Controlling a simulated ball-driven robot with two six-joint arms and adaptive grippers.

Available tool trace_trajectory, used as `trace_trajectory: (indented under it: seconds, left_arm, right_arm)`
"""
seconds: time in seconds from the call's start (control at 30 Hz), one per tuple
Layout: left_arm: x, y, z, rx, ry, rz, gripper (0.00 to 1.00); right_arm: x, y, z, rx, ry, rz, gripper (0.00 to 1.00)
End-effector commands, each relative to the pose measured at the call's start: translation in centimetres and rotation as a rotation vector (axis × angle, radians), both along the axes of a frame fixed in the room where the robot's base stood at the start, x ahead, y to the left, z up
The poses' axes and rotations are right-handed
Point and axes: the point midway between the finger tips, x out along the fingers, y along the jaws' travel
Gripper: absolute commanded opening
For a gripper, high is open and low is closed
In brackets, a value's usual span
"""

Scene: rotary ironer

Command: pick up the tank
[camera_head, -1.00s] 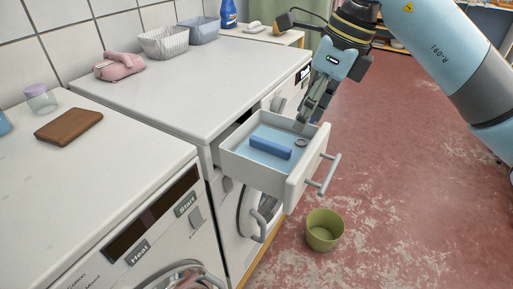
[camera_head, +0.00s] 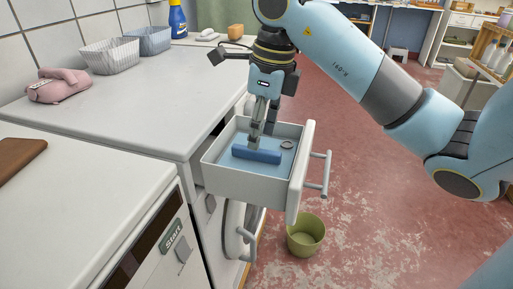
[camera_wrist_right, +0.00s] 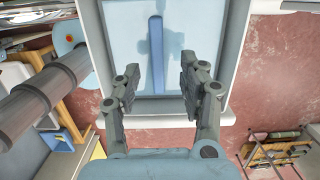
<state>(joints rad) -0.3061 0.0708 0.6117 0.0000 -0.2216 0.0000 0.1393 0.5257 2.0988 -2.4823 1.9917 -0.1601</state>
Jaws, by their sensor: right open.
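The tank (camera_head: 240,167) looks like the light-blue flat piece inside the open white drawer (camera_head: 245,188). A darker blue bar (camera_head: 257,155) stands up from it, and a small grey ring (camera_head: 288,144) sits at its right. The wrist view also shows the tank (camera_wrist_right: 195,30) and the bar (camera_wrist_right: 157,45). My right gripper (camera_head: 256,143) points down into the drawer, just above the bar. In the wrist view my right gripper (camera_wrist_right: 160,75) is open, with one finger on each side of the bar's line and visible gaps. Whether the fingertips reach down beside the bar is unclear. My left gripper is out of view.
The drawer's handle (camera_head: 319,178) sticks out to the right. A green bucket (camera_head: 305,235) stands on the floor below it. The white machine top (camera_head: 140,100) holds a pink bundle (camera_head: 58,86) and baskets (camera_head: 110,56).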

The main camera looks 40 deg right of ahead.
Motion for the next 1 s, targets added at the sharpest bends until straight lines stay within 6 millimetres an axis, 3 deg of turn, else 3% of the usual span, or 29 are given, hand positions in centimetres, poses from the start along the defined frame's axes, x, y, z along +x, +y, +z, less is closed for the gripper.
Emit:
trace_trajectory:
  seconds: [0.2, 0.5, 0.83, 1.0]
  left_arm:
    - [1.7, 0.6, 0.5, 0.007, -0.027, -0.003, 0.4]
    - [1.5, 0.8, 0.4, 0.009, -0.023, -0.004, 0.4]
    - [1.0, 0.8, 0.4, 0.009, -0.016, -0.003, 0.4]
    - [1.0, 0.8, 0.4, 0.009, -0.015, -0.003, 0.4]
  right_arm:
    - [0.2, 0.5, -3.2, 0.003, 0.003, 0.0, 0.42]
    - [0.3, 0.5, -3.8, 0.001, 0.0, 0.0, 0.42]
    - [0.3, 0.5, -3.7, 0.001, 0.0, 0.0, 0.0]
    - [0.3, 0.5, -3.7, 0.001, 0.0, 0.0, 0.0]
